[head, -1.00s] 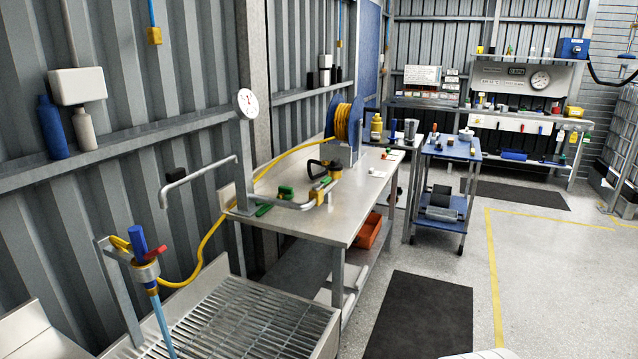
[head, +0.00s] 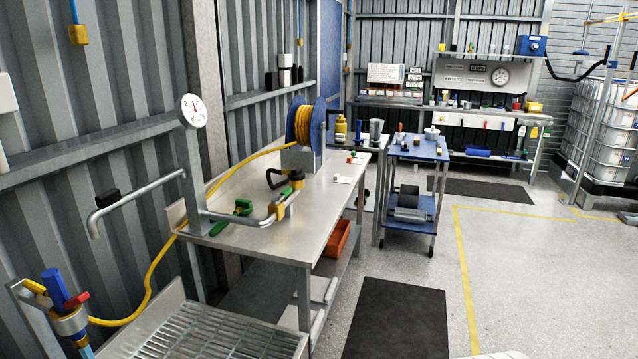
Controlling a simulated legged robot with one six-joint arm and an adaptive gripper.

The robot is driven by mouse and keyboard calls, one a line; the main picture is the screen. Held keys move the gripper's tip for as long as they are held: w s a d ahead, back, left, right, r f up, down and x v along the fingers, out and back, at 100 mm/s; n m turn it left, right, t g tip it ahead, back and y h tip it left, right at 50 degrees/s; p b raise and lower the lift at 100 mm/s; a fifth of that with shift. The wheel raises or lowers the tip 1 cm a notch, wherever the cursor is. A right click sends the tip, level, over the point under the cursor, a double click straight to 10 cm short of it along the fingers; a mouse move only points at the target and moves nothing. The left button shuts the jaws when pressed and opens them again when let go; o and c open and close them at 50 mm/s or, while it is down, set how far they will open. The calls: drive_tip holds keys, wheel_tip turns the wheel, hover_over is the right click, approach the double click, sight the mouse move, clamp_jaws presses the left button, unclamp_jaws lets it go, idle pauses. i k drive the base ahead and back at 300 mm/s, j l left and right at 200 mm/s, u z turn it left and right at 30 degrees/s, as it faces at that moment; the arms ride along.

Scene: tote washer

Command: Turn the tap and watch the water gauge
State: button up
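A round white gauge (head: 193,111) with a red mark sits on top of a grey metal post at the left end of the steel bench (head: 330,205). Its needle reading is too small to tell. A bent metal spout pipe (head: 140,200) reaches left from the post. A lower pipe runs right from the post to a brass valve fitting (head: 278,209). A green lever handle (head: 240,208) lies beside this pipe; I cannot tell whether it is joined to it. A brass fitting with a black handle (head: 296,181) is just behind. My gripper is not in view.
A hose reel (head: 305,125) with yellow hose stands on the bench. A grated sink (head: 215,335) and a blue-and-red spray nozzle (head: 68,305) are at front left. A blue cart (head: 415,150) stands beyond the bench. A black mat (head: 395,318) and open floor lie right.

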sight(274, 201)
drive_tip(key=i+l+z, duration=0.25)
drive_tip(key=i, duration=0.5)
drive_tip(key=i+z, duration=0.3)
drive_tip(key=i, duration=0.4)
drive_tip(key=i+l+u, duration=0.1)
drive_tip(key=i+u, duration=0.25)
drive_tip(key=i, duration=0.2)
drive_tip(key=i+l+u, duration=0.25)
drive_tip(key=i+u, duration=0.15)
drive_tip(key=i, duration=0.15)
drive_tip(key=i+l+u, duration=0.35)
drive_tip(key=i+l, duration=0.1)
drive_tip(key=i, duration=0.1)
